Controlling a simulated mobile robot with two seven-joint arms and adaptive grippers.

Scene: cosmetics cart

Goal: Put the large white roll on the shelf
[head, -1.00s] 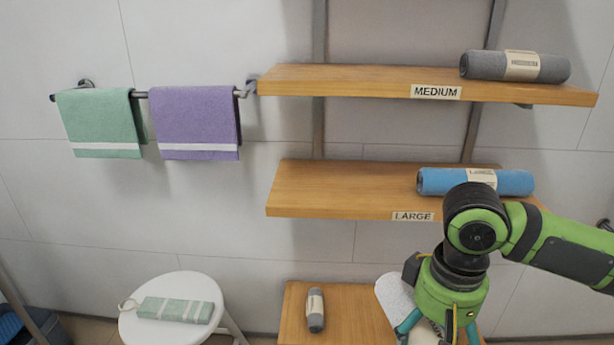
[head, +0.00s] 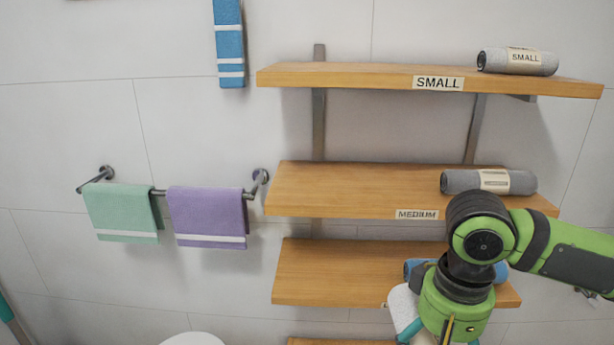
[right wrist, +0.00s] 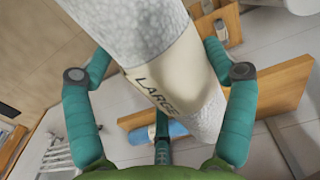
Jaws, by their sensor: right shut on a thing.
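My right gripper (head: 408,330) is shut on the large white roll (head: 402,304). The roll is speckled white, and its cream band reads LARGE in the right wrist view (right wrist: 150,28). In the head view the roll is mostly hidden behind my arm, just in front of the lower shelf board (head: 330,275). I cannot tell if it touches the board. A blue roll (head: 412,268) lies on that board's right part, partly hidden by my arm. My left gripper is not in view.
The lower board's left half is clear. Green (head: 122,212) and purple (head: 208,216) towels hang left.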

